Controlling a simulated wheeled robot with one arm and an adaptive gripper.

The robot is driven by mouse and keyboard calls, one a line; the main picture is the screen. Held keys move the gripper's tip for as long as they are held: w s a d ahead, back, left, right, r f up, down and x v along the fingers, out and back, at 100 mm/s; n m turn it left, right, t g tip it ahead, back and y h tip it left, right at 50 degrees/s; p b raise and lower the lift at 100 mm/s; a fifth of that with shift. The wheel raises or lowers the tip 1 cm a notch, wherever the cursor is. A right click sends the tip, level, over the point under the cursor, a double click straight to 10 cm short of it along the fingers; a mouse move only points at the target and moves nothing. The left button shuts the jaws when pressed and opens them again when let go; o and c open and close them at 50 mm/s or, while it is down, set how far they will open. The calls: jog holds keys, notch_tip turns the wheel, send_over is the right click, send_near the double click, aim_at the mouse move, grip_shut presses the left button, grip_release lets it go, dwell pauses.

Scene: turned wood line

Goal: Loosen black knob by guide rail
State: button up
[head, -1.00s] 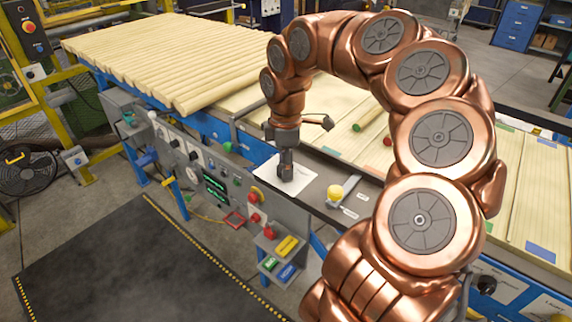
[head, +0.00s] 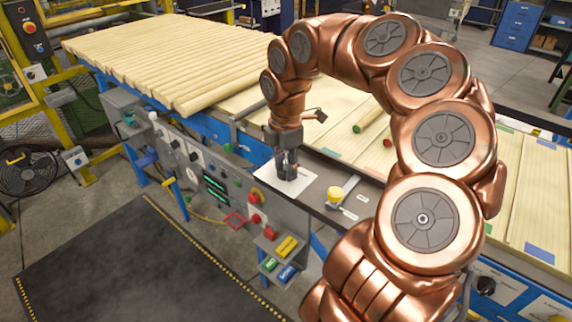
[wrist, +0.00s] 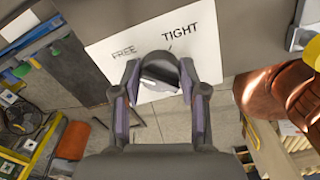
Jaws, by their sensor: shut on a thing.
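The black knob (wrist: 160,72) sits on a white card (wrist: 108,62) in the wrist view. The card reads FREE on the left and TIGHT on the right. A short dark mark on the card lies just above the knob, on the TIGHT side. My gripper (wrist: 159,78) is shut on the knob, one finger on each side. The knob's raised bar lies slightly tilted between the fingers. In the head view my gripper (head: 287,170) points down over the white card (head: 270,181), and its fingers hide the knob.
A yellow button (head: 334,194) stands on the dark rail (head: 312,197) just right of the card. A control panel (head: 205,175) with red buttons runs along the front. Wooden rods (head: 165,60) lie on the line at the back left.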

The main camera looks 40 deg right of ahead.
aim_at(285, 165)
jog(key=shift+r, duration=0.1)
jog(key=o, duration=1.1)
jog(key=shift+o, duration=0.2)
notch_tip(285, 165, up, 12)
jog(key=shift+a, duration=0.1)
dwell(0.5)
jog(key=s+a+f+m, duration=0.2)
jog(key=s+a+m, duration=0.15)
jog(key=a, duration=0.25)
jog(key=s+a+f+m, duration=0.2)
jog(key=s+a, duration=0.3)
jog(key=a, duration=0.2)
jog(key=s+a+f+m+g, duration=0.1)
jog(key=s+a+f+m, duration=0.1)
jog(key=s+f+m, duration=0.3)
jog(key=s+a+f+m, duration=0.3)
jog(key=s+f+m, duration=0.2)
jog(key=s, duration=0.4)
jog(key=shift+s+f+m+g, duration=0.25)
jog(key=shift+f+m+g, duration=0.15)
jog(key=shift+m, duration=0.35)
